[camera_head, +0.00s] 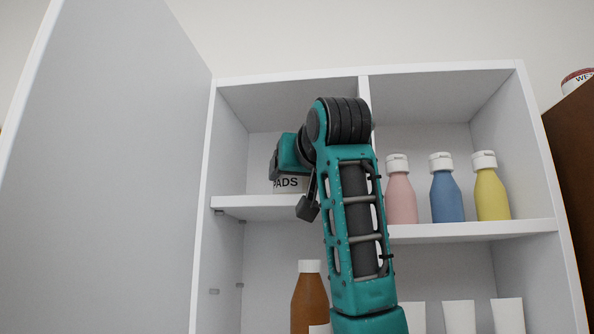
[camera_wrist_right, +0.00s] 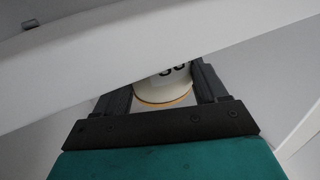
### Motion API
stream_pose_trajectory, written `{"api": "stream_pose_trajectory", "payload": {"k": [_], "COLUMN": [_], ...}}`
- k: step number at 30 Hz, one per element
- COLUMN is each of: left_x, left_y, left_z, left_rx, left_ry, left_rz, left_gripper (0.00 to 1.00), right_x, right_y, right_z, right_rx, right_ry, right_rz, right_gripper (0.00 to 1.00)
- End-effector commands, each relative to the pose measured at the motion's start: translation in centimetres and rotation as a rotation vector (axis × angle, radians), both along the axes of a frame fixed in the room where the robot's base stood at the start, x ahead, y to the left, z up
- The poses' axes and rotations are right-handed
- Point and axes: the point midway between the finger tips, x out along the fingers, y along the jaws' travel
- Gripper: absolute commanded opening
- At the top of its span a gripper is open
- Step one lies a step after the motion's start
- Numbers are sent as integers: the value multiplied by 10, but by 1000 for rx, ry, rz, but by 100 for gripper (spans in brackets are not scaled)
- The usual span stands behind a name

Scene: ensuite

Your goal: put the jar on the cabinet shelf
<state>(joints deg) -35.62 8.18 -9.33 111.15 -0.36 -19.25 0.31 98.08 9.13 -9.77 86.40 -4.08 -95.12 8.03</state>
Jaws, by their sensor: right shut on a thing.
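The jar (camera_head: 288,185) is pale with dark letters reading "PADS". In the head view it is at the upper left compartment of the white cabinet, just above the cabinet shelf (camera_head: 262,208); I cannot tell whether it touches the shelf. My right gripper (camera_head: 286,163) is shut on the jar; its fingertips are mostly hidden behind my teal arm. In the right wrist view the jar (camera_wrist_right: 165,85) sits between the two dark fingers (camera_wrist_right: 165,78), with a yellowish rim showing. A white board edge (camera_wrist_right: 150,55) hides part of it. My left gripper is not in view.
The cabinet door (camera_head: 110,150) stands open at left. Pink (camera_head: 400,195), blue (camera_head: 446,195) and yellow (camera_head: 491,195) bottles stand on the right-hand shelf. A brown bottle (camera_head: 309,298) and several white containers (camera_head: 460,316) stand below. A divider (camera_head: 364,88) separates the upper compartments.

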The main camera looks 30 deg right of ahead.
Motion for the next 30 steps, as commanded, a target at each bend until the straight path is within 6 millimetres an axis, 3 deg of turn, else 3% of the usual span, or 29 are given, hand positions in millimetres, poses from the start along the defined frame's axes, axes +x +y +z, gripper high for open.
{"api": "stream_pose_trajectory", "payload": {"k": [8, 9, 16, 26, 30], "left_x": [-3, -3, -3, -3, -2], "left_y": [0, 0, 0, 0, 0], "left_z": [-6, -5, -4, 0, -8], "left_rx": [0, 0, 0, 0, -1], "left_ry": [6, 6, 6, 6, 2], "left_rz": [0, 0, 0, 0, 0], "left_gripper": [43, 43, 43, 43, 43], "right_x": [-1, 0, 0, 0, -19], "right_y": [0, 0, 0, 0, 5], "right_z": [-3, -3, -2, 2, 0], "right_rx": [0, 1, 1, 0, -1], "right_ry": [-3, -1, 0, -1, -6], "right_rz": [1, 1, 1, 1, 2], "right_gripper": [33, 74, 96, 97, 97]}}
